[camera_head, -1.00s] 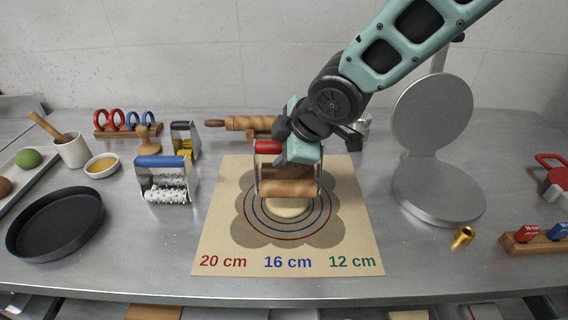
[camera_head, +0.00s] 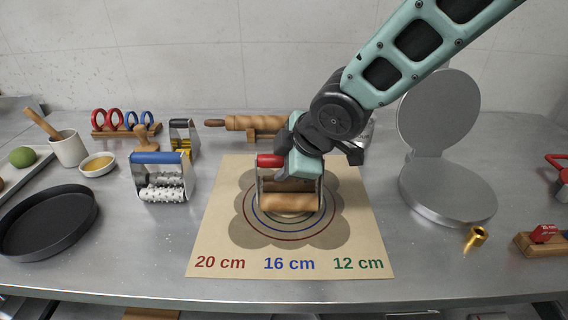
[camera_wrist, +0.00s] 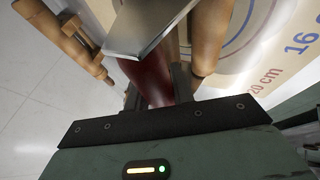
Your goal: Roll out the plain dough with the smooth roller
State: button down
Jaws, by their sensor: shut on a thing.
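My gripper (camera_head: 298,168) is shut on the red handle (camera_head: 269,160) of the smooth roller (camera_head: 291,202), a plain wooden cylinder in a metal frame. In the wrist view the red handle (camera_wrist: 150,82) lies between my fingers, with the metal frame and wooden cylinder (camera_wrist: 209,38) beyond. The roller is over the middle of the printed mat (camera_head: 212,235). The plain dough (camera_head: 297,214) is a pale disc mostly hidden under the roller; only a thin edge shows in front. I cannot tell whether the roller presses on it.
A blue-handled studded roller (camera_head: 160,180) stands left of the mat, near a dark pan (camera_head: 50,222). A carved rolling pin (camera_head: 250,123) rests behind the mat. An open round iron (camera_head: 447,190) and a brass piece (camera_head: 475,237) are at the right. The mat's front is clear.

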jog(key=shift+f, duration=0.15)
jog(key=shift+f+b, duration=0.4)
jog(key=shift+b, duration=0.15)
jog(key=shift+w+r, duration=0.1)
jog(key=shift+r, duration=0.05)
jog(key=shift+w+r+p, duration=0.15)
jog(key=shift+w+p, duration=0.4)
jog(key=shift+p, duration=0.15)
jog(key=shift+w+p, duration=0.5)
jog(key=shift+w, duration=0.3)
jog(key=shift+s+f+b, duration=0.35)
jog(key=shift+s+b, duration=0.3)
jog(key=shift+b, duration=0.1)
jog(key=shift+s+b, duration=0.55)
jog(key=shift+s, duration=0.25)
